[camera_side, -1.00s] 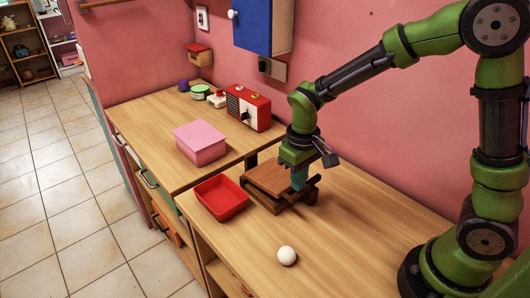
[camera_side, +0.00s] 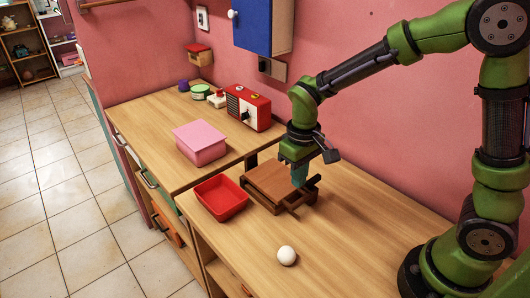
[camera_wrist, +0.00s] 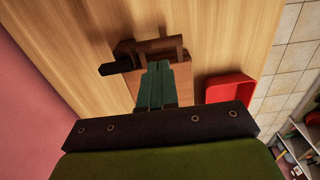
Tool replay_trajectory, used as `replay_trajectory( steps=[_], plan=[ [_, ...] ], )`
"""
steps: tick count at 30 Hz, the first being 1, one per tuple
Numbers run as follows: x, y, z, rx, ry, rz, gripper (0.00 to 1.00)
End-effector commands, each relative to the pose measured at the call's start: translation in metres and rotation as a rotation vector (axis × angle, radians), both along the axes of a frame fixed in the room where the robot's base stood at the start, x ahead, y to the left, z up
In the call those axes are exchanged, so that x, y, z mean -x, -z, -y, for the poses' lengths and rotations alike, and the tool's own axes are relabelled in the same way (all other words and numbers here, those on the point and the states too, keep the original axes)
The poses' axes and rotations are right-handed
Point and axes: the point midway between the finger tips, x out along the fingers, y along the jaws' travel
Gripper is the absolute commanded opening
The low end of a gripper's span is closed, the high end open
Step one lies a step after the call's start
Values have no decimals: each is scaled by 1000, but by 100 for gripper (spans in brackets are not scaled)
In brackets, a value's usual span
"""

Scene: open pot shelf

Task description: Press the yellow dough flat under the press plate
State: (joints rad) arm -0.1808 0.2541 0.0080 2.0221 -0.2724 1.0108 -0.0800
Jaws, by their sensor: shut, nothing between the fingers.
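The wooden press (camera_side: 262,197) stands on the wooden counter, with its flat brown press plate (camera_side: 276,179) on top. A dark bar (camera_side: 312,187) lies along its right side. No yellow dough shows in either view; whether it is under the plate cannot be seen. My gripper (camera_side: 299,186) is shut and empty, pointing down over the right part of the press. Whether its tips touch the press is unclear. In the wrist view its teal fingers (camera_wrist: 158,67) are together in front of the press plate (camera_wrist: 180,82).
A red tray (camera_side: 221,198) stands just left of the press, and a white ball (camera_side: 287,256) lies in front. A pink box (camera_side: 200,144) and a red radio (camera_side: 248,107) stand further back. The counter right of the ball is clear.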

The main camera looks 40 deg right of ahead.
Motion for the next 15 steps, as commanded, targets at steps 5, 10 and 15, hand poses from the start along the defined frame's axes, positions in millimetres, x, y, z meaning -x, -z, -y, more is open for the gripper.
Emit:
replay_trajectory(
  steps=[5,10,15],
  plan=[
    [0,-15,0,0,0,3,0],
    [0,-29,0,0,0,3,0],
    [0,-42,0,0,0,2,0]
  ],
)
